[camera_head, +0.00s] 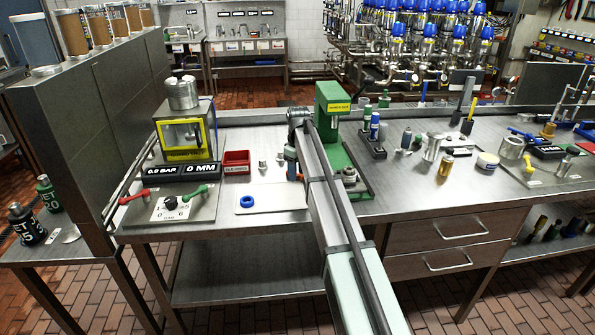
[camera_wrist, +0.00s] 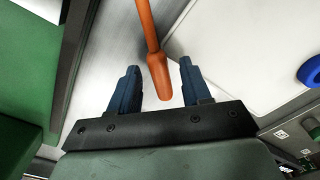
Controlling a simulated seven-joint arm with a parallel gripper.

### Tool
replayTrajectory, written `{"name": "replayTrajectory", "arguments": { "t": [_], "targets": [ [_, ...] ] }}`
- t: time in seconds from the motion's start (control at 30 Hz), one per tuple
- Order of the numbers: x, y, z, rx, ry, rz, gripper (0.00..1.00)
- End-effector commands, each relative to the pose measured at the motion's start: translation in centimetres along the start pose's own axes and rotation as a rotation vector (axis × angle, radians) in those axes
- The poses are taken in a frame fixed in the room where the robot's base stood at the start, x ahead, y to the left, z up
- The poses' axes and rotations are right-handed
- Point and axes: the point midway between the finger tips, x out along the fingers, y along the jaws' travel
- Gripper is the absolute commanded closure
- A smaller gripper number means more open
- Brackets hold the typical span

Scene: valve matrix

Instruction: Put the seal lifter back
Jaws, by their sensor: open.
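An orange tool, likely the seal lifter (camera_wrist: 158,75), shows in the wrist view with its thick handle end between my two blue fingers. Its thin part runs up out of the picture, so its far end is hidden. My gripper (camera_wrist: 159,64) is open, with a gap on both sides of the handle; I cannot tell how far the handle lies below the fingers. In the head view my gripper (camera_head: 291,168) is low over the bench, just left of the green press, and I cannot make out the orange tool there.
The green press (camera_head: 334,100) stands close on the right. A white mat (camera_head: 270,202) with a blue ring (camera_head: 247,202) lies at the left front. A red bin (camera_head: 236,161) and small metal parts (camera_head: 263,166) sit behind it. The valve test rig (camera_head: 185,140) is further left.

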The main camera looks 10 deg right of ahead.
Motion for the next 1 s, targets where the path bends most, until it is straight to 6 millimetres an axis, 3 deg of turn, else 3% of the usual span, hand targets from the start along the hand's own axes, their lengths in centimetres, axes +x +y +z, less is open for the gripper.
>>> {"name": "replayTrajectory", "arguments": {
  "t": [0.23,0.7,1.0],
  "targets": [
    [-1.3,0.0,-0.1,0.000,0.000,0.000,0.52],
    [-9.6,0.1,-0.1,0.000,0.001,0.001,0.52],
    [-12.3,0.0,0.0,0.000,0.000,0.000,0.52]
  ]
}}
